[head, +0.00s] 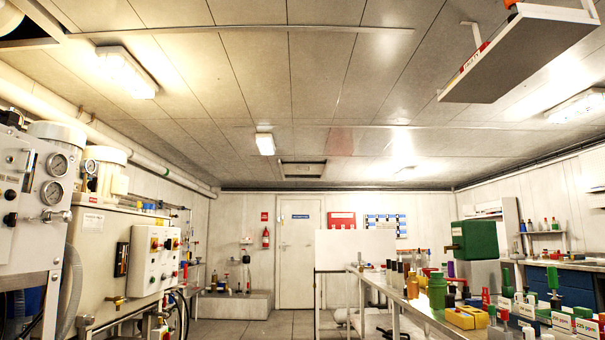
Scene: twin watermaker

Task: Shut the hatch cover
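I cannot tell for sure which thing is the hatch cover. A small dark rectangular panel or opening with a pale frame (303,169) is in the far ceiling, above the white door. A larger framed recess (45,18) is cut off by the top left corner, with a pale round thing in it. Whether either has a cover, open or shut, is too unclear to tell. Neither of my grippers is in view.
Machines with gauges (58,164) and a control box (157,258) line the left. A bench with bottles (437,290) runs along the right. A hanging shelf (520,55) is overhead at right. Clear floor (255,331) leads towards the white door (297,265).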

